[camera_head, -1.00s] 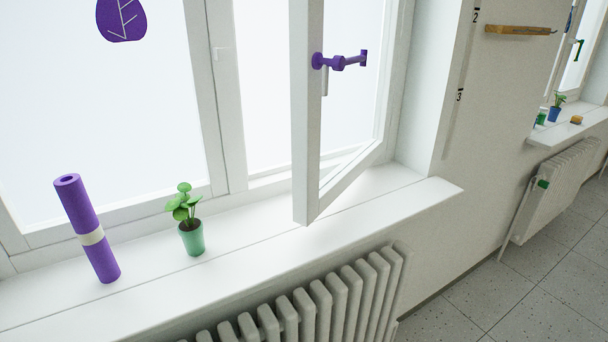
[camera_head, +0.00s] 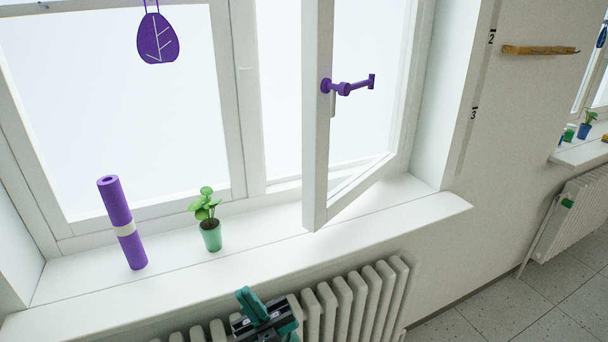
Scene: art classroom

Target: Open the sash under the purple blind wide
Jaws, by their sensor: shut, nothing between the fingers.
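The sash (camera_head: 316,120) is a white-framed window leaf standing partly open, swung inward over the sill. Its purple handle (camera_head: 346,87) sits on the near edge of the frame and points right. The purple blind is not in view. My gripper (camera_head: 262,312), with teal and dark parts, is at the bottom of the view in front of the radiator. It is below and left of the sash, clear of it, shut and empty.
On the sill (camera_head: 290,252) stand a purple roll with a white band (camera_head: 121,222) and a green potted plant (camera_head: 209,220), left of the sash. A purple leaf ornament (camera_head: 158,38) hangs above. A radiator (camera_head: 350,300) is below. A wooden ledge (camera_head: 538,50) is at right.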

